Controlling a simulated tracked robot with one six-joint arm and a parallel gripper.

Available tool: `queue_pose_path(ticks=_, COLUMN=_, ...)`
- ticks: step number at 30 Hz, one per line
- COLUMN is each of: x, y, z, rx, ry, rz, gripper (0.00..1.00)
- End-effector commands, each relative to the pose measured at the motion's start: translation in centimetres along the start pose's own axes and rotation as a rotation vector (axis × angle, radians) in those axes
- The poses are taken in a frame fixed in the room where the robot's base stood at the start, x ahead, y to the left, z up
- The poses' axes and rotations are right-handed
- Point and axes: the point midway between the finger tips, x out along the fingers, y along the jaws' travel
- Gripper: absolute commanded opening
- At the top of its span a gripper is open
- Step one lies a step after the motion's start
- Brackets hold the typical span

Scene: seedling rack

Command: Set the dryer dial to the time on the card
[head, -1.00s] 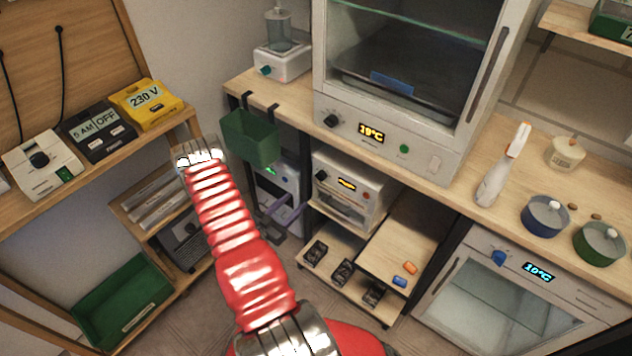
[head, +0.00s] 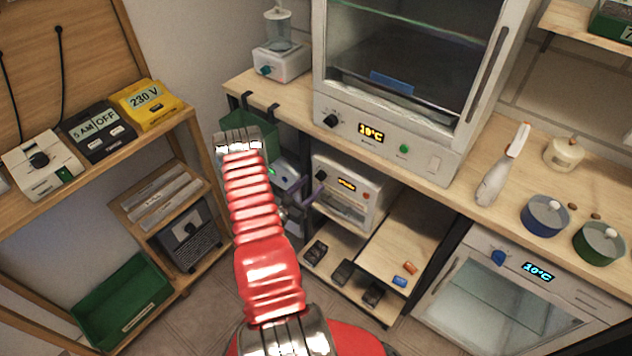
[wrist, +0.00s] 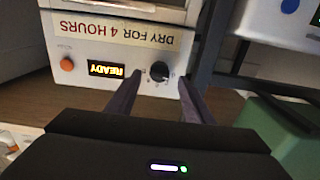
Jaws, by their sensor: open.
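The dryer is a small white unit (head: 368,178) on the rack under the worktop, with a lit display (head: 346,184), a black dial (head: 321,175) and an orange button. In the wrist view the dryer's front is upside down. Its card (wrist: 110,30) reads "DRY FOR 4 HOURS" and its display (wrist: 106,68) reads "READY". My gripper (wrist: 160,78) is open, with one finger on each side of the black dial (wrist: 159,71) in that picture. I cannot tell whether the fingers touch it. In the head view my gripper (head: 309,193) is just left of the dryer, partly hidden by my arm.
A green bin (head: 232,130) hangs from the worktop edge behind my arm; its green side also shows in the wrist view (wrist: 280,130). A larger oven (head: 390,135) stands above the dryer. Dark objects (head: 342,271) lie on the lower shelf.

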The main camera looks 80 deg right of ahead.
Motion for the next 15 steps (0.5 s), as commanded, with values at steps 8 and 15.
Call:
queue_pose_path(ticks=8, x=3.1, y=0.1, z=0.0, rx=0.000, ry=0.000, rz=0.001, gripper=0.47)
queue_pose_path(ticks=15, x=3.5, y=0.0, z=0.0, rx=-0.001, ry=0.000, rz=0.000, gripper=0.47)
